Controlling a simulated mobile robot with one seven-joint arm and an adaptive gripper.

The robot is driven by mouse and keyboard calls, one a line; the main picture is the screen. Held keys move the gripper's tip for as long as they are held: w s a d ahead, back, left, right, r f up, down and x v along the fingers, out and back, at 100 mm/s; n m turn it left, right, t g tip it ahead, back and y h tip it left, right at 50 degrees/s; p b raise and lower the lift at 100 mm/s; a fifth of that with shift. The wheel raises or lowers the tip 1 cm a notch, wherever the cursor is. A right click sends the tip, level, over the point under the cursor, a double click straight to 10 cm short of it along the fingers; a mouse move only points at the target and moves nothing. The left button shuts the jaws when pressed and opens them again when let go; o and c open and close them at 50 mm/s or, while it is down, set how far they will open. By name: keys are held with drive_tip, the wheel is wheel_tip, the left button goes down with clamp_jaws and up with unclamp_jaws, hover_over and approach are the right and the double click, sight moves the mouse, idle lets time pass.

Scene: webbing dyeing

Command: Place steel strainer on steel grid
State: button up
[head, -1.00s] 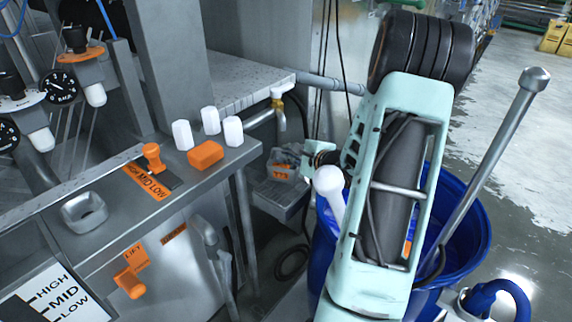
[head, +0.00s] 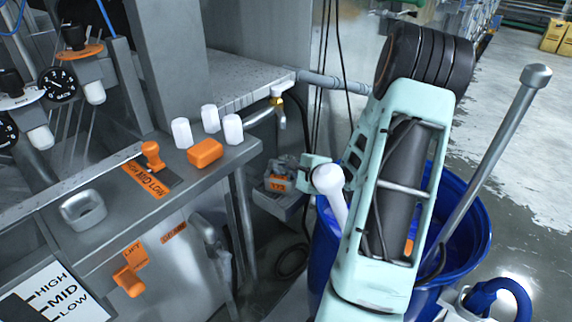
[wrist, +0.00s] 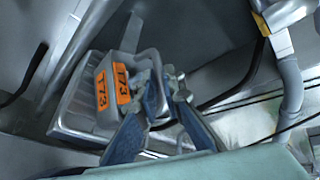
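The steel strainer, as I take it, is the grey box-like metal piece with a loop handle and orange T73 labels (head: 278,184); it also shows in the wrist view (wrist: 104,82). It is over the steel grid (head: 268,204), a grey ribbed plate low behind the bench end; its edge shows in the wrist view (wrist: 62,120). Whether the strainer rests fully on it is hard to tell. In the head view my wrist covers part of this area.
A steel bench (head: 100,235) with white knobs and an orange block (head: 205,152) stands at left. A blue barrel (head: 470,225) with a steel rod stands behind my arm at right. Black cables hang nearby.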

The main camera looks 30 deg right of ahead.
drive_tip(key=o, duration=0.4)
drive_tip(key=v, duration=0.7)
drive_tip(key=shift+s+r, duration=0.25)
drive_tip(key=shift+r, duration=0.05)
